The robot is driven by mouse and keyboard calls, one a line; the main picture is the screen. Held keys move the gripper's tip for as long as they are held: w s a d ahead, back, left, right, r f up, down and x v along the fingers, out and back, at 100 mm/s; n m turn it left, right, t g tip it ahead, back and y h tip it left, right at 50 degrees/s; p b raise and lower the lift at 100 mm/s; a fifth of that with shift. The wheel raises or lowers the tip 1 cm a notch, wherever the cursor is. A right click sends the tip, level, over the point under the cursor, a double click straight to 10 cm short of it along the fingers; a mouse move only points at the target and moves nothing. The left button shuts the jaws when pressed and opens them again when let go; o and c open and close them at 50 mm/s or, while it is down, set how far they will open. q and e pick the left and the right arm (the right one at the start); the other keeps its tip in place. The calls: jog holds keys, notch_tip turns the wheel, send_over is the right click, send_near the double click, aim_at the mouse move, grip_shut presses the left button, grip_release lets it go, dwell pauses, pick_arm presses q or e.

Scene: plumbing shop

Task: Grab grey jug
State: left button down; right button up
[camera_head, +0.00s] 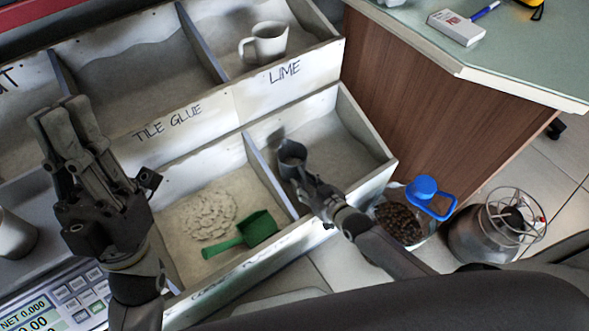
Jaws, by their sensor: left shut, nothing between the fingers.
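My left gripper (66,122) is shut and empty, raised at the left over the bin's front area, away from both jugs.
A green scoop (245,233) lies by white flakes (210,215) in the lower middle compartment. A scale (75,300) and a pale cup (14,235) are at left. A blue-lidded container (405,215) and a metal canister (480,235) stand at right, below a counter (480,50).

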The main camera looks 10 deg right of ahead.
jog(key=shift+w+a, duration=0.1)
jog(key=shift+w, duration=0.05)
grip_shut()
jog(key=shift+r, duration=0.1)
dwell(0.6)
